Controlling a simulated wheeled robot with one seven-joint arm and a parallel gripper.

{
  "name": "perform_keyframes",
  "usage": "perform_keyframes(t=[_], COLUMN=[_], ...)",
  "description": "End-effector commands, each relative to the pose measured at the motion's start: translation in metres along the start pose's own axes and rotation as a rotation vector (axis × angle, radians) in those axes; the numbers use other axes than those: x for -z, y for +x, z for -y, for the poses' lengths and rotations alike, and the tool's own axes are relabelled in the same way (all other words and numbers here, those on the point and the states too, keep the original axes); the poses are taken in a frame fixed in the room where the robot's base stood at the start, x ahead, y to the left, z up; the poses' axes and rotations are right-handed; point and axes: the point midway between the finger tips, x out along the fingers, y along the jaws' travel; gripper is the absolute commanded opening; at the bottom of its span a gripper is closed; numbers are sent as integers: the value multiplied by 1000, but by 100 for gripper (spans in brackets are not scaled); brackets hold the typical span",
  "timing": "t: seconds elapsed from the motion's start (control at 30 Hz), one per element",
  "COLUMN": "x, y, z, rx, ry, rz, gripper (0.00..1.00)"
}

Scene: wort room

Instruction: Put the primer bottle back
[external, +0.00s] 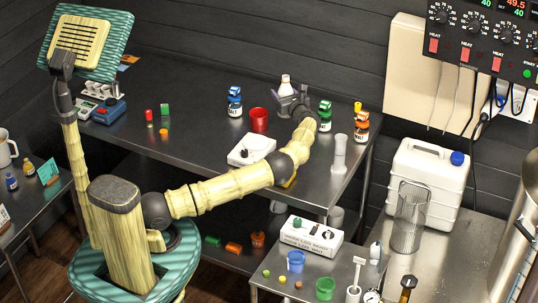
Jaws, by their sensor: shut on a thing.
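A white bottle (286,86) with a pale top stands out above the fingers of my gripper (286,101), over the far part of the steel bench (190,75). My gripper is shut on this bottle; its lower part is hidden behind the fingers. It looks upright. I cannot read its label, so I cannot tell if it is the primer bottle. A blue-labelled bottle (234,102) stands to the left. A green-capped bottle (325,116) and an orange bottle (361,126) stand to the right.
A red cup (259,120) stands just left of my gripper, and a white scale (244,151) lies in front of it. A white cylinder (339,154) stands near the right edge. Bench space between blocks and blue-labelled bottle is clear.

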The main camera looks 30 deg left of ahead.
Motion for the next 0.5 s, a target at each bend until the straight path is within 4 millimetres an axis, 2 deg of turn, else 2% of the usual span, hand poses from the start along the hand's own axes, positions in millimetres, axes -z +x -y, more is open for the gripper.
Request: perform_keyframes(t=[0.1, 0.23, 0.43, 0.5], x=[-28, -49, -74, -69], y=[0, 0, 0, 7], z=[0, 0, 0, -4], rx=[0, 0, 0, 5], ry=[-5, -3, -2, 2], rz=[-1, 0, 0, 1], gripper=[22, 22, 22, 22])
